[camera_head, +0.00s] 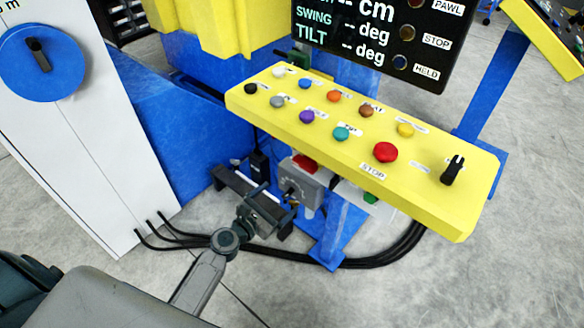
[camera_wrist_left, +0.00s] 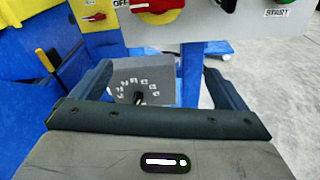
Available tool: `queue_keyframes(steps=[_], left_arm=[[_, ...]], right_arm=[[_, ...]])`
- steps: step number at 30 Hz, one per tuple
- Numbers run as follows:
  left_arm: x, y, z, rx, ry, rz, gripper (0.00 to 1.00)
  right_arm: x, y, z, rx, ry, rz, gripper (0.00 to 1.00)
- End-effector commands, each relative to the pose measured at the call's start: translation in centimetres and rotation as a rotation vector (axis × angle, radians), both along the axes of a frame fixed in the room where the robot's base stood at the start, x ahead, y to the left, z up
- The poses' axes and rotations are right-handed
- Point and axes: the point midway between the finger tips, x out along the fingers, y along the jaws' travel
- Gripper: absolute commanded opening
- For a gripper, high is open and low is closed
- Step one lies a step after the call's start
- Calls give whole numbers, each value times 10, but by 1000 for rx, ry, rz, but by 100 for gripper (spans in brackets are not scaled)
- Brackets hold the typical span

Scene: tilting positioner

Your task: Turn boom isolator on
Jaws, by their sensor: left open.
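My left gripper (camera_head: 278,184) is open and empty, below the yellow button panel. It also shows in the left wrist view (camera_wrist_left: 158,70), with fingers spread apart. Beyond them is a grey box (camera_wrist_left: 158,90) with a dark pointer and a ring of white marks. At the top of that view, a red knob on a yellow base (camera_wrist_left: 150,10) is cut off by the frame. No readable label names the boom isolator. My right gripper is not in view.
The yellow panel (camera_head: 470,205) carries several coloured buttons, a red stop button (camera_head: 386,152) and a black selector (camera_head: 453,170). Black cables (camera_head: 350,264) run along the floor. A white board (camera_head: 85,150) with a blue dial (camera_head: 42,75) stands at the left.

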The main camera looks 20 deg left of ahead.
Motion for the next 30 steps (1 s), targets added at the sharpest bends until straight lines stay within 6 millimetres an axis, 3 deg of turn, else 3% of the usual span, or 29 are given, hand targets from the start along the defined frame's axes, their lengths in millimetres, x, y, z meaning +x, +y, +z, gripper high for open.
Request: queue_keyframes(steps=[3, 6, 11, 21, 30], left_arm=[[4, -6, 36, -169, -36, -8, 95], [8, -8, 48, -223, -43, -12, 95], [26, -14, 51, -229, -44, -11, 95], [85, -36, 49, -225, -43, -12, 95], [106, -44, 48, -223, -41, -12, 95]], right_arm=[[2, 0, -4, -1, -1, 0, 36], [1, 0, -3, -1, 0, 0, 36], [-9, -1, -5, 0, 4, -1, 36], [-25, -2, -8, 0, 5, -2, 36], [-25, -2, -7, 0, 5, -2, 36]])
